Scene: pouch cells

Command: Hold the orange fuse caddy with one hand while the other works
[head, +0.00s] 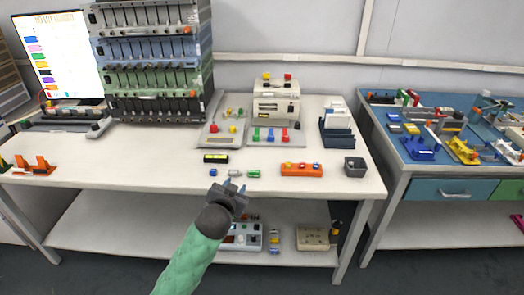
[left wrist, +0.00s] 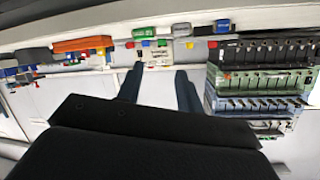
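The orange fuse caddy (head: 301,170) lies on the white bench near its front edge, with small coloured pieces along it. In the left wrist view, which looks upside down, it shows as an orange block (left wrist: 83,45) at the upper left. My left gripper (head: 236,184) is at the bench's front edge, left of the caddy and apart from it. In the left wrist view its two dark blue fingers (left wrist: 160,88) stand apart with nothing held between them. My right gripper is in neither view.
Small blue, grey and green pieces (head: 237,173) lie just beyond my left gripper. A black-and-yellow device (head: 216,158) lies behind them. A dark grey bin (head: 355,167) stands right of the caddy. A tall cell rack (head: 155,60) stands at the back left. The bench front left of centre is mostly clear.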

